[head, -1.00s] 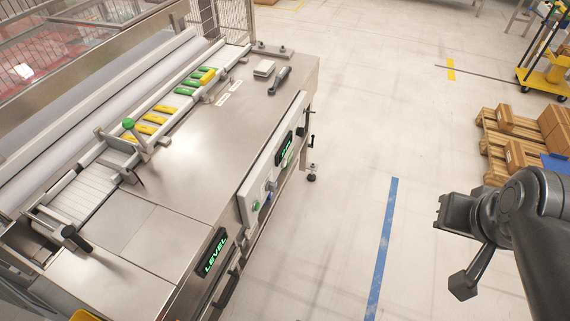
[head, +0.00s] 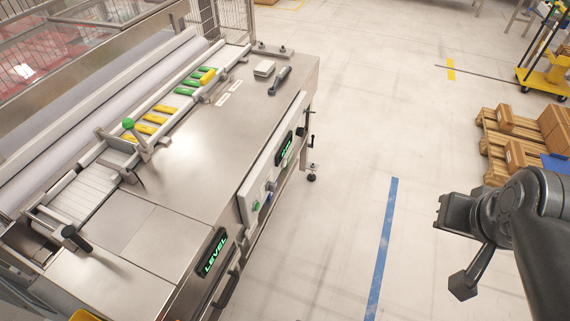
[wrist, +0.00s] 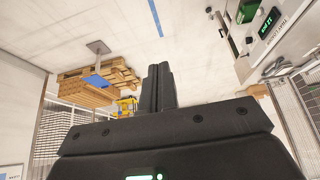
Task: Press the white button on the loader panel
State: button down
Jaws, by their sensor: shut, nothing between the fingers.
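The loader panel (head: 246,198) is a light grey plate on the right side of the steel machine. At this size I cannot tell for certain which control is the white button. My gripper (wrist: 157,68) shows in the wrist view with its two dark fingers together, nothing between them. In the head view my arm is at the lower right, over the floor, well apart from the panel. Part of the machine with a lit green display (wrist: 270,20) shows at the wrist view's upper right.
The steel machine (head: 190,170) fills the left, with yellow and green pieces on its track. A black handle (head: 279,80) lies on its top. Pallets with cardboard boxes (head: 505,118) and a yellow trolley (head: 548,82) stand at right. Floor between machine and arm is clear.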

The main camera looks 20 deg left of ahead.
dwell(0.5)
jog(key=w+a+f+n+t+y, duration=0.1)
jog(key=w+a+f+n+t, duration=0.15)
jog(key=w, duration=1.15)
jog(key=w+a+f+n+t, duration=0.1)
jog(key=w+a+f+n, duration=0.25)
jog(key=w, duration=0.95)
jog(key=w+a+f+n+t+y, duration=0.1)
jog(key=w+a+f+n+y, duration=0.25)
jog(key=w+a+f, duration=0.75)
jog(key=a+f+n+y, duration=0.1)
jog(key=a+f, duration=0.3)
jog(key=f, duration=0.4)
jog(key=s+a+f+n+y, duration=0.1)
jog(key=a+f+n+y, duration=0.1)
jog(key=a+f, duration=0.3)
jog(key=a+f+n+y, duration=0.2)
jog(key=a+f+y, duration=0.1)
jog(key=f, duration=0.9)
jog(key=shift+s+a, duration=0.35)
jog(key=shift+a, duration=0.5)
